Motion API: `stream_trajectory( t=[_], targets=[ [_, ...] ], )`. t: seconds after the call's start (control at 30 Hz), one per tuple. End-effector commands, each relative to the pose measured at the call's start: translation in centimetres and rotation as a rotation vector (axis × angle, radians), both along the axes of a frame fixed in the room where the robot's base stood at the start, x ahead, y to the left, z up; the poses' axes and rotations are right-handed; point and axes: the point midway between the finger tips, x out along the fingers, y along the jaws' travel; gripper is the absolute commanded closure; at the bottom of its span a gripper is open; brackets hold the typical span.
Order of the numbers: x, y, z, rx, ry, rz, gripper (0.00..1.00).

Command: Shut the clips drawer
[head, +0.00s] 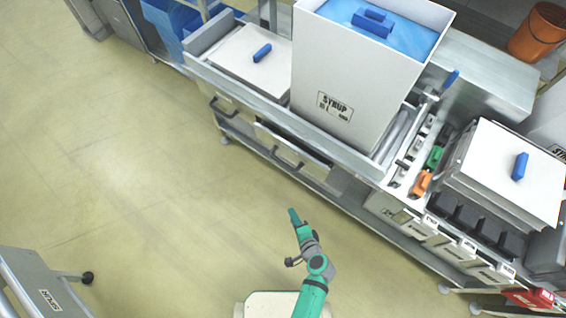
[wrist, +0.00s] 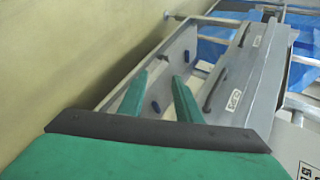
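My gripper (head: 293,214) is above the open floor in front of the bench, apart from the drawers and pointing toward the bench. In the wrist view my gripper (wrist: 158,76) has two green fingers spread, with nothing between them. A grey drawer front (head: 290,152) with a dark bar handle is in the middle of the bench front; it seems to stand out a little. Another handled drawer front (head: 228,106) is to its left. The wrist view shows a handled drawer front (wrist: 224,90) with a small label. I cannot read which drawer holds clips.
A white syrup box (head: 340,75) with a blue top stands on the bench. A white lid (head: 250,62) with a blue handle is left of it. Green and orange items and black bins are at the right. A cart (head: 38,285) stands lower left; the floor between is clear.

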Motion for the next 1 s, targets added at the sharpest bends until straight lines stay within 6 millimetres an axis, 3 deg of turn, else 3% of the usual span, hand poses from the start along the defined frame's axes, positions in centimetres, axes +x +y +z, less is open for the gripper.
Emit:
stream_trajectory(
  t=[0.03, 0.1, 0.3, 0.57, 0.77, 1.0],
  targets=[
    [2.3, -0.3, 0.2, 0.088, -0.009, -0.013, 0.69],
    [4.7, -0.3, 0.8, 0.213, -0.020, -0.023, 0.69],
    [10.4, -1.1, 4.2, 0.494, -0.078, -0.017, 0.69],
    [13.1, -1.7, 6.8, 0.639, -0.123, 0.000, 0.69],
    [14.8, -0.3, 6.4, 0.643, -0.123, 0.005, 0.69],
    [18.3, 2.0, 5.5, 0.641, -0.123, 0.004, 0.69]
  ],
)
